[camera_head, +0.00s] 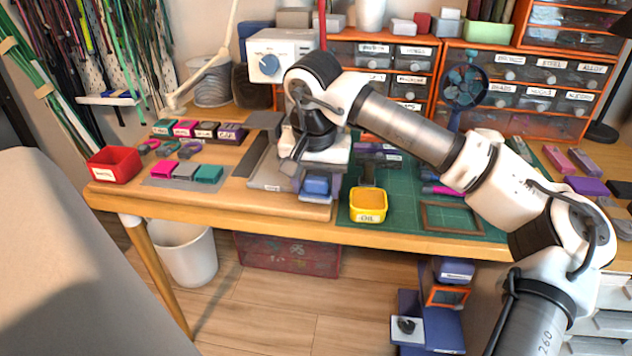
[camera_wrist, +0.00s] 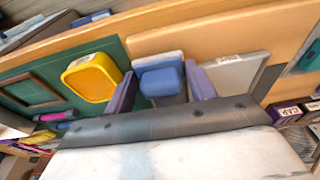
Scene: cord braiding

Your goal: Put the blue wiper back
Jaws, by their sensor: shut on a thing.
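The blue wiper (camera_head: 316,186) is a small rounded blue block near the front edge of the bench, left of the yellow oil tub. In the wrist view the blue wiper (camera_wrist: 163,80) is between the two fingers of my gripper (camera_wrist: 163,88). My gripper (camera_head: 313,176) is shut on it from above and hides part of it in the head view. A pale blue and white piece (camera_wrist: 158,60) shows just beyond the wiper. Whether the wiper touches the surface under it I cannot tell.
The yellow tub (camera_head: 368,206) labelled OIL stands close on the right, on the green cutting mat (camera_head: 400,217) with a brown frame (camera_head: 452,218). A grey labelled plate (camera_head: 268,180) lies on the left. A red bin (camera_head: 113,165) is at the far left corner.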

